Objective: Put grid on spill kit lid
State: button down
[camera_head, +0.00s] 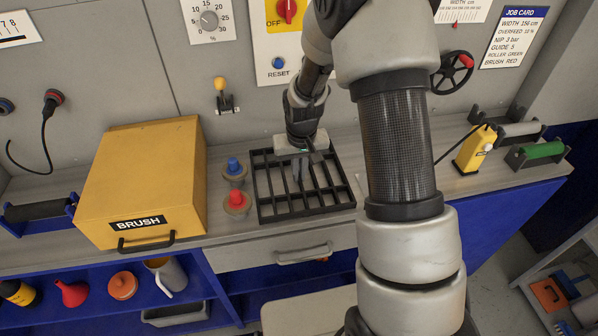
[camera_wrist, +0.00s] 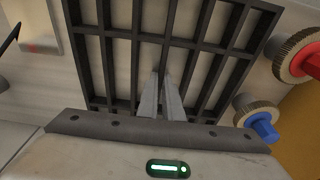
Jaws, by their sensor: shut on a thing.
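The black grid (camera_head: 308,212) lies flat on, or very close above, the grey worktop, just right of two round knobs. My gripper (camera_head: 301,178) reaches down over it from the back. In the wrist view the grid (camera_wrist: 125,34) fills the upper middle, and my gripper's fingers (camera_wrist: 162,85) are shut on one of its middle bars. I cannot tell whether the grid is lifted. No spill kit lid is clearly identifiable; a pale flat top (camera_head: 300,312) shows at the bottom edge, below the drawer, partly cut off and partly behind my arm.
A yellow BRUSH box (camera_head: 140,180) stands left of the grid. The blue knob (camera_head: 235,168) and red knob (camera_head: 237,200) sit close to the grid's left edge. A yellow handheld device (camera_head: 474,150) and a green roller (camera_head: 540,151) are at right. A drawer handle (camera_head: 304,254) sticks out in front.

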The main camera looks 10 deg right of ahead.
jog(key=shift+f, duration=0.2)
jog(key=c, duration=1.9)
grip_release()
